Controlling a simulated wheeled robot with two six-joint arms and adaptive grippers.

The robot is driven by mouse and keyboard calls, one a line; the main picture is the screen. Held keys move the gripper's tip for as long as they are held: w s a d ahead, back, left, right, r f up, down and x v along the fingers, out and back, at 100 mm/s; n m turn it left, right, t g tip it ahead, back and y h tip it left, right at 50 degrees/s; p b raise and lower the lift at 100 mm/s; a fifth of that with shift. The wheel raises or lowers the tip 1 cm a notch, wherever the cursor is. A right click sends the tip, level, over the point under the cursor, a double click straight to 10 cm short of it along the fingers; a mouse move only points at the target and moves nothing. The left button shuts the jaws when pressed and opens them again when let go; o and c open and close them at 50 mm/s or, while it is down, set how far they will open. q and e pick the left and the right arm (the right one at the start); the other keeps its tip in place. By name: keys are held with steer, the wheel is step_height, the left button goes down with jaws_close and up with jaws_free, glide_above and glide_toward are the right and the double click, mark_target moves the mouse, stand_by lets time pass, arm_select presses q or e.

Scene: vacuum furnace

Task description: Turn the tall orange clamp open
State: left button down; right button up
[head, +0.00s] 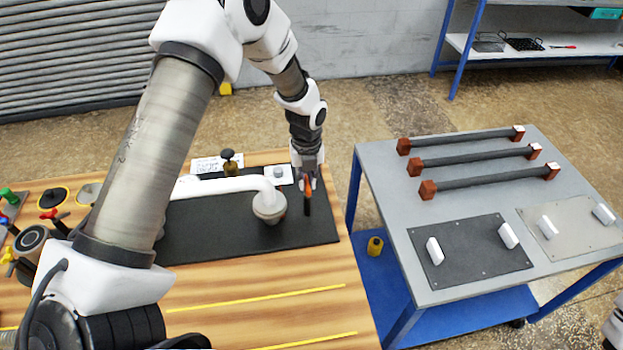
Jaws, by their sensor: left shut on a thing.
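The tall orange clamp (307,187) shows as a small orange piece above a dark upright part, near the right end of the black mat (225,225) on the wooden table. My left gripper (306,178) reaches down over it from behind, shut on the clamp's orange part. The fingers are small and partly cover the clamp, so the exact angle of its handle is hard to tell. My right gripper is outside the picture.
A white pipe with a round metal fitting (268,204) stands just left of the clamp. A black knob (229,160) stands behind it. A grey cart (400,210) with several rods and white handles is at the right. Coloured valves (52,216) crowd the table's left end.

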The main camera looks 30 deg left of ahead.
mark_target(307, 183)
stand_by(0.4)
arm_select(q)
steer(key=c, duration=1.2)
jaws_free()
step_height(307, 183, up, 12)
steer(key=shift+f, duration=0.1)
